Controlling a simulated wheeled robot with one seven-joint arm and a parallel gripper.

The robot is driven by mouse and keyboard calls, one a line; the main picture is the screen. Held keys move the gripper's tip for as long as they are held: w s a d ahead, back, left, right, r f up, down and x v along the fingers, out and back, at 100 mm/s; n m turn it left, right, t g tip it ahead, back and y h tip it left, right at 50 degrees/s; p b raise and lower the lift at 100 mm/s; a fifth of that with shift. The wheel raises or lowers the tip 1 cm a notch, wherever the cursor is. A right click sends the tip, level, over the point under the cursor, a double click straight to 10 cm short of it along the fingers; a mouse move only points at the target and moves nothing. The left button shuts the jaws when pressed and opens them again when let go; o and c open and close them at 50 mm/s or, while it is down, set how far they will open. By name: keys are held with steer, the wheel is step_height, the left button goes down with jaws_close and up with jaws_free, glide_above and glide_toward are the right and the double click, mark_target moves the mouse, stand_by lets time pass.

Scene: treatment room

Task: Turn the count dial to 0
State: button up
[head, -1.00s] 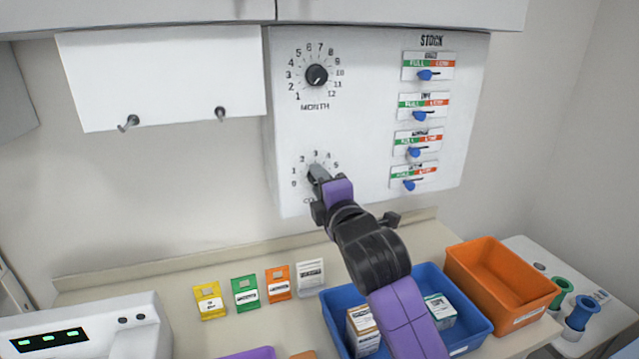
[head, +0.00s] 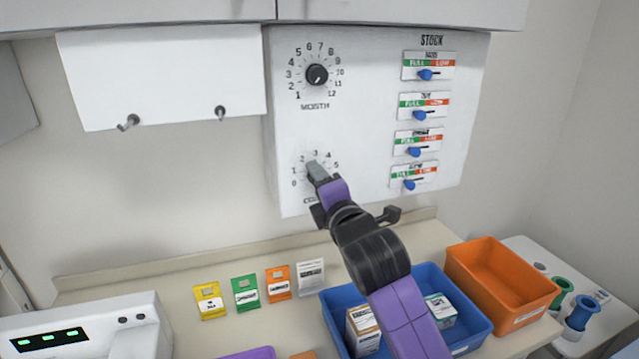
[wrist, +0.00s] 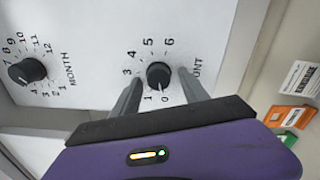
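The count dial (wrist: 158,75) is a round black knob on the white wall panel, with numbers around it. In the wrist view its white pointer mark points to the 0. My gripper (wrist: 159,93) is open, with one grey finger on each side of the knob. A gap shows between the knob and each finger. In the head view my gripper (head: 317,172) is in front of the dial and hides the knob and part of its label.
The month dial (head: 317,75) is above on the same panel. Several blue stock sliders (head: 420,115) are at the right. Below are a blue bin (head: 470,325) with boxes, an orange bin (head: 530,300) and several small packets (head: 245,292) on the counter.

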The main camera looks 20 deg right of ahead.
steer(key=shift+s, duration=0.1)
steer(key=s+b, duration=0.2)
steer(key=s, duration=0.5)
steer(key=shift+s, duration=0.35)
stand_by(0.4)
